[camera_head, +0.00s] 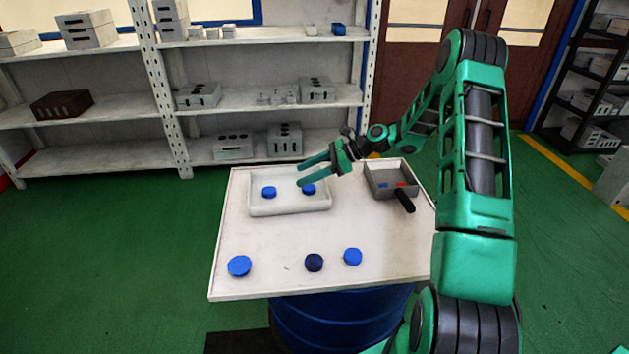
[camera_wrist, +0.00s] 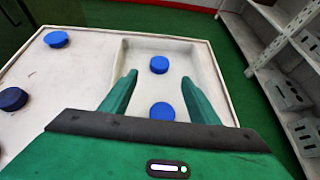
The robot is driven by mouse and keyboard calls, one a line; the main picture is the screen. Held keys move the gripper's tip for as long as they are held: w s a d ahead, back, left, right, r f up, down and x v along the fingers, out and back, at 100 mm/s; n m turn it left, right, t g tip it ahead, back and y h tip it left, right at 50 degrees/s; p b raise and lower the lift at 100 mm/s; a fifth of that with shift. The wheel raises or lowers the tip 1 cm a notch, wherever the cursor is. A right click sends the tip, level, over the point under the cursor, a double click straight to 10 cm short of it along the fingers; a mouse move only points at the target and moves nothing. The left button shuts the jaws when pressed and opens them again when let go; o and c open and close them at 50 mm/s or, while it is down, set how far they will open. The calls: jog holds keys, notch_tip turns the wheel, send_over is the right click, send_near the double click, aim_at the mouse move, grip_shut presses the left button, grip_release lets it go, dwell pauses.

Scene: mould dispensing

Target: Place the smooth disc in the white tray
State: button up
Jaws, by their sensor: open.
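The white tray (camera_head: 262,209) sits at the back left of the table and holds two blue discs. The left disc in the tray (camera_head: 269,192) also shows beyond my fingertips in the wrist view (camera_wrist: 159,65). The right disc in the tray (camera_head: 308,189) lies below and between my fingers in the wrist view (camera_wrist: 162,111). My gripper (camera_head: 301,173) is open above the tray, holding nothing. Along the table's front lie a larger blue disc (camera_head: 239,266), a dark blue disc (camera_head: 313,262) and another blue disc (camera_head: 353,256). I cannot tell which disc is smooth.
The table top (camera_head: 285,235) is clear between the tray and the front discs. Shelves (camera_head: 260,97) stand behind.

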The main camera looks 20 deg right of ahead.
jog(key=s+d+r+n+g+h, duration=0.1)
jog(key=s+d+r+n+h, duration=0.1)
jog(key=s, duration=1.3)
jog(key=s+d+r+n+g+h, duration=0.2)
jog(key=s+r+n+h, duration=0.3)
jog(key=s, duration=1)
jog(key=s+d+r+n+g+h, duration=0.2)
jog(key=s+d+r+n+h, duration=0.2)
jog(key=s, duration=1.2)
notch_tip(320, 180, up, 3)
jog(key=n, duration=0.5)
jog(key=shift+r, duration=0.2)
jog(key=shift+w, duration=0.1)
